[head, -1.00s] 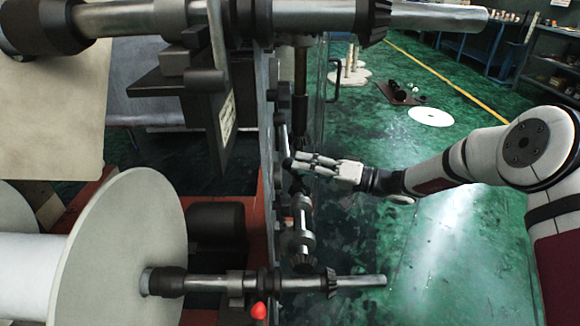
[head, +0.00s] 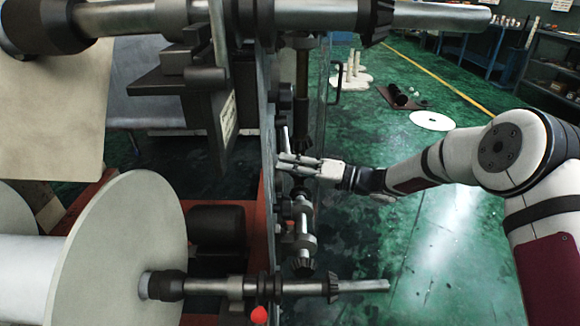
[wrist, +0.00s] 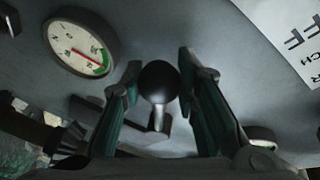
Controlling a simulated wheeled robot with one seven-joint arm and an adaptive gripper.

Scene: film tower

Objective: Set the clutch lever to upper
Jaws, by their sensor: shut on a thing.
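The clutch lever (wrist: 159,82) shows in the wrist view as a black ball knob on a short metal stem, standing out from the grey machine panel. My gripper (wrist: 160,74) has one finger on each side of the knob and is shut on it. In the head view my gripper (head: 283,163) reaches in from the right to the machine's side plate, and the knob cannot be made out there. Whether the lever is in its upper position cannot be told.
A round gauge (wrist: 80,48) with a red needle sits left of the knob, and a printed label (wrist: 293,38) right of it. In the head view a vertical shaft (head: 302,232) with gears runs close to my gripper. Green floor (head: 430,240) is open on the right.

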